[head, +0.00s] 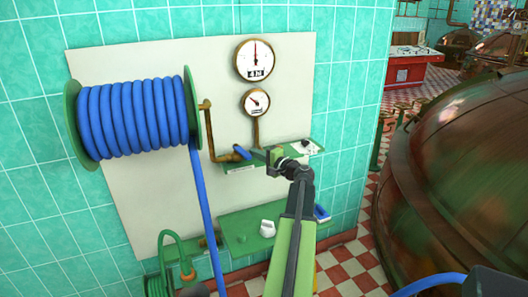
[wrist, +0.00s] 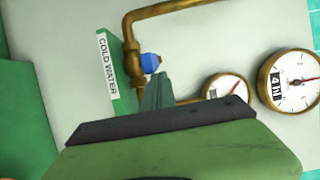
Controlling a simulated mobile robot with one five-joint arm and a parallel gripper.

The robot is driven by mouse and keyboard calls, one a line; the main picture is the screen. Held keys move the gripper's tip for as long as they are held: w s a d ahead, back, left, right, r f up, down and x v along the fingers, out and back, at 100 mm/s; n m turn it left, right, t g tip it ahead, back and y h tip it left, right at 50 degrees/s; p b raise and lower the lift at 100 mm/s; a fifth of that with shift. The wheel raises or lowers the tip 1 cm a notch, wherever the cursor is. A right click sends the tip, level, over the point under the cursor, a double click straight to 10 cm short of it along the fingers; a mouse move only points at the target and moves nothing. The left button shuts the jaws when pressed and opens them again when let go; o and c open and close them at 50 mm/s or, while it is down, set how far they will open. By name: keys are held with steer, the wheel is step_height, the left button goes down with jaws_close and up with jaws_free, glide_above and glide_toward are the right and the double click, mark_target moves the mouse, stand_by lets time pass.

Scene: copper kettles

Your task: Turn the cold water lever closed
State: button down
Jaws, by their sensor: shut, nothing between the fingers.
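The cold water lever is a small blue handle (head: 242,152) on a brass valve and pipe, above a green shelf on the white wall panel. In the wrist view the blue lever (wrist: 150,63) sits on the brass valve (wrist: 136,72), beside the green plate with the "COLD WATER" label (wrist: 108,66). My gripper (head: 262,155) is shut and empty, just right of the lever. In the wrist view my gripper's tip (wrist: 157,88) is right below the lever; I cannot tell whether it touches. My gripper's body hides part of the panel.
A hose reel (head: 135,118) with blue hose hangs left of the valve. Two round gauges (head: 254,60) are above it. A lower green shelf (head: 240,225) holds a white object (head: 267,228). A large copper kettle (head: 460,170) stands at the right.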

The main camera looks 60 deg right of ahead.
steer(key=shift+w+a, duration=0.25)
steer(key=shift+a, duration=0.9)
steer(key=shift+d, duration=0.1)
steer(key=d+v, duration=0.2)
steer(key=v, duration=0.9)
steer(key=shift+s+r+p, duration=0.25)
steer(key=shift+s+p, duration=0.1)
steer(key=shift+s, duration=0.35)
